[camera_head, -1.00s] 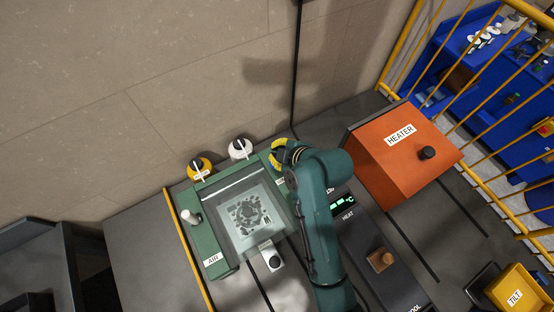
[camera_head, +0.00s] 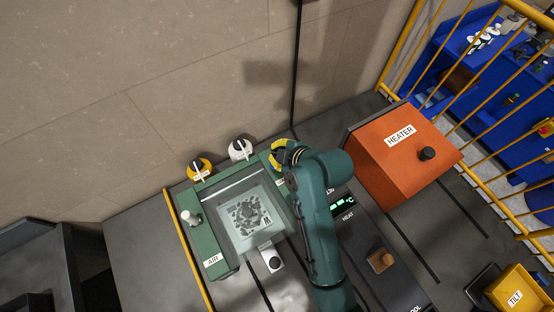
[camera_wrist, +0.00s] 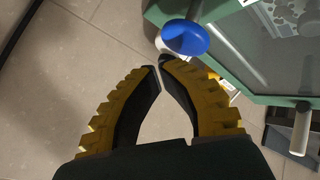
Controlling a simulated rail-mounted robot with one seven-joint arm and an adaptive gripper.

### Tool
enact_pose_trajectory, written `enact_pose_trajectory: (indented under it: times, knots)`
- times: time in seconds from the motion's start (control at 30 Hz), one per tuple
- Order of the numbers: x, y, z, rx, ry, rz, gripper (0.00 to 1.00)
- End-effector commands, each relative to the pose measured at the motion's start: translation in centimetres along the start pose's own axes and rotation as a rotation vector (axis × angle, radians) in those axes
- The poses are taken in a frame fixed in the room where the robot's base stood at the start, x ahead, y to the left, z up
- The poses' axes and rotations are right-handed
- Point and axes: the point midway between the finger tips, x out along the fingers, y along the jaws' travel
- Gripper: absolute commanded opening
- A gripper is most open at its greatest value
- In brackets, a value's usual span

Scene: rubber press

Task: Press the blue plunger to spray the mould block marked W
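The blue plunger (camera_wrist: 185,38) has a round blue head and shows in the wrist view beside the green housing. It is hidden behind my arm in the head view. My gripper (camera_wrist: 159,66) has yellow ribbed fingers with black inner faces. Its tips meet or nearly meet, with nothing between them, just left of and below the blue head in the picture; I cannot tell whether they touch it. In the head view my gripper (camera_head: 281,154) is partly hidden by the wrist. The grey mould block (camera_head: 248,214), with a dark letter mark, lies under the clear cover of the green housing.
The green housing (camera_head: 207,245) carries an AIR label and a white post (camera_head: 189,217). Yellow (camera_head: 200,168) and white (camera_head: 240,149) dials stand behind it. An orange heater box (camera_head: 395,170) is at right.

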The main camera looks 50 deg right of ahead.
Motion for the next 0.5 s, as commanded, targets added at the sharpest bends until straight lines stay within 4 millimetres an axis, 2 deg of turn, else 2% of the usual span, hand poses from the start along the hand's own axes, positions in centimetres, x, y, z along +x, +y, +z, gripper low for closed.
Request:
enact_pose_trajectory:
  times: [0.5]
  knots:
    - [0.59,-0.44,0.43,0.0,0.0,0.0,0.0]
